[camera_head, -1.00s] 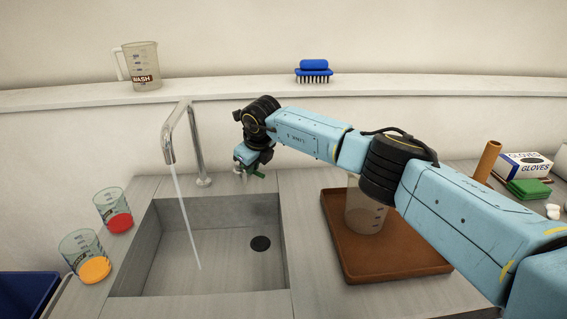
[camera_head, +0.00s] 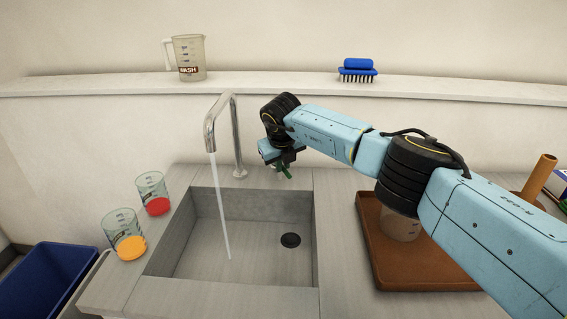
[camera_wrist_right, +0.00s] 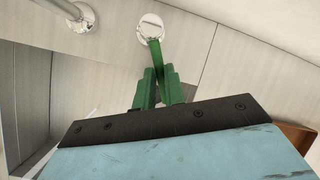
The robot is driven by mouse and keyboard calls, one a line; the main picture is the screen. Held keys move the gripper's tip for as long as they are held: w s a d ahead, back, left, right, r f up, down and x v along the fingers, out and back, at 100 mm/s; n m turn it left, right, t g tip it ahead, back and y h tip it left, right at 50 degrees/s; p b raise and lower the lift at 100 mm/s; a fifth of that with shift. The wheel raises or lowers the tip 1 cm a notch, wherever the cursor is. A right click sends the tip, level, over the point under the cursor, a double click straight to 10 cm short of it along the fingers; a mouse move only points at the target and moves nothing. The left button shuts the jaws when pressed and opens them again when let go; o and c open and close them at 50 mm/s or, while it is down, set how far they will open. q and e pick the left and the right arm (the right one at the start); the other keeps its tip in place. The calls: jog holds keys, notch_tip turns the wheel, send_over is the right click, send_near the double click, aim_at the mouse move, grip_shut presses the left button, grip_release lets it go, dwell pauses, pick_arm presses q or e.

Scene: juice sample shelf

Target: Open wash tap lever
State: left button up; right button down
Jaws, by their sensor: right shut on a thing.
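The chrome tap spout (camera_head: 236,135) stands behind the sink, and a stream of water (camera_head: 221,205) runs from it into the basin. My right gripper (camera_head: 284,170) is behind the sink, to the right of the spout. In the right wrist view its green fingers (camera_wrist_right: 158,90) are shut on the green wash tap lever (camera_wrist_right: 155,52), which rises from a round silver base (camera_wrist_right: 150,28). In the head view the lever is mostly hidden by my gripper. My left gripper is not in view.
The grey sink (camera_head: 255,275) has a dark drain. Two cups, with red (camera_head: 152,192) and orange (camera_head: 124,235) contents, stand left of it. A brown tray (camera_head: 375,250) with a container is at right. A WASH jug (camera_head: 189,57) and blue brush (camera_head: 357,70) are on the ledge.

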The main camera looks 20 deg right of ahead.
jog(key=c, duration=1.5)
grip_release()
jog(key=shift+p+v, duration=0.35)
jog(key=shift+v, duration=6.35)
